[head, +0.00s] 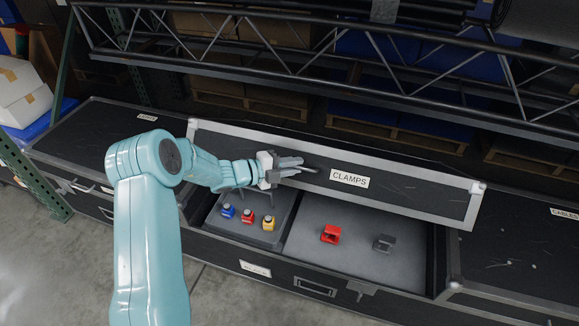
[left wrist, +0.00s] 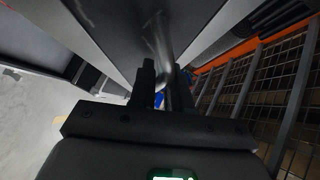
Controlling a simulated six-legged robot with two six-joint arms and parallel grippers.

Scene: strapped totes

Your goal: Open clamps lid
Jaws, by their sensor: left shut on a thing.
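The clamps lid (head: 410,193), a long dark panel with a pale metal rim and a "CLAMPS" label (head: 349,178), stands raised along the back of its tote (head: 365,268). The tote's inside is open to view. My left gripper (head: 290,168) is at the lid's face, left of the label. It is shut on a thin metal bar, seemingly the lid's handle (left wrist: 163,45), which shows blurred between the fingers (left wrist: 160,85) in the left wrist view. My right gripper is in neither view.
In the tote, a grey tray (head: 262,238) holds blue, red and yellow small items. A red clamp (head: 331,234) and a dark grey clamp (head: 384,243) lie to its right. Closed cases flank the tote. A metal truss (head: 400,75) runs behind and above.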

